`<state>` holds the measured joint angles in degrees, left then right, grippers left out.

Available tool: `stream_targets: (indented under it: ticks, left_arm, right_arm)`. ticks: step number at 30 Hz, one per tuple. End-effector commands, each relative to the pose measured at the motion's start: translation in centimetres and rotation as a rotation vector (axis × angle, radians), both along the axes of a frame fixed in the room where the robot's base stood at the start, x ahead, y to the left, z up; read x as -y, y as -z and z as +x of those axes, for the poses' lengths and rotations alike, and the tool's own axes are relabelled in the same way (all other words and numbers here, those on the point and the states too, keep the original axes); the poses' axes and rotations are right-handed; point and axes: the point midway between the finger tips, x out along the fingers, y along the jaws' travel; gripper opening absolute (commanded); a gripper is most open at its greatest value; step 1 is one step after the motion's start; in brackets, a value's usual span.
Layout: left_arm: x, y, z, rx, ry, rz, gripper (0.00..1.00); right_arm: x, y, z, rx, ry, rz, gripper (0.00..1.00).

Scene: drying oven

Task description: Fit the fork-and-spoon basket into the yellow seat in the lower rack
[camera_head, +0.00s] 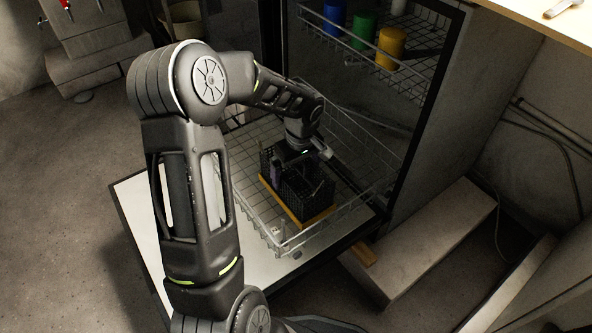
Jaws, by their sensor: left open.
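The dark fork-and-spoon basket (307,191) stands in the lower rack (262,232), inside or on the yellow seat (318,219). Yellow edges show along its left and front sides. I cannot tell whether it is fully down in the seat. My left gripper (300,157) is at the basket's far upper end, pointing down, and is open. Its fingertips are partly hidden against the dark basket, so contact is unclear. My right gripper is not in view.
The oven door (135,205) lies open under the pulled-out lower rack. The upper rack (345,38) holds blue, green and yellow cups (390,47). A pale block (440,240) stands right of the door. A wooden tabletop (545,18) is at upper right.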

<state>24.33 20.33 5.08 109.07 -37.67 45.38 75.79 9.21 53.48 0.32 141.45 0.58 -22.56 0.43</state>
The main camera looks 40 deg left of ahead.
Motion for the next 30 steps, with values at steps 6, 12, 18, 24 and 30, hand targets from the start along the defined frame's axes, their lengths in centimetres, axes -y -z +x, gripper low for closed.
stream_targets:
  ticks: [6,12,18,24,30]
  left_arm:
    - [0.3,-3.2,0.0,0.003,0.0,0.001,1.0]
    - [0.8,-7.5,-0.2,0.005,0.0,0.001,1.0]
    - [1.2,-10.8,-0.3,0.003,0.0,0.001,1.0]
    - [1.3,-12.0,-0.5,0.0,-0.001,0.0,1.0]
    - [1.3,-12.0,-0.5,0.0,0.0,0.0,1.0]
  right_arm:
    - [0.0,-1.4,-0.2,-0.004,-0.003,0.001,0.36]
    - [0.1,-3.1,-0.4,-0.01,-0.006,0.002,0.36]
    - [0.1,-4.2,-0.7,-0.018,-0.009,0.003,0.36]
    - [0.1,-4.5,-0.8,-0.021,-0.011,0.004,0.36]
    - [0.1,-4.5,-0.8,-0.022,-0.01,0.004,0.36]
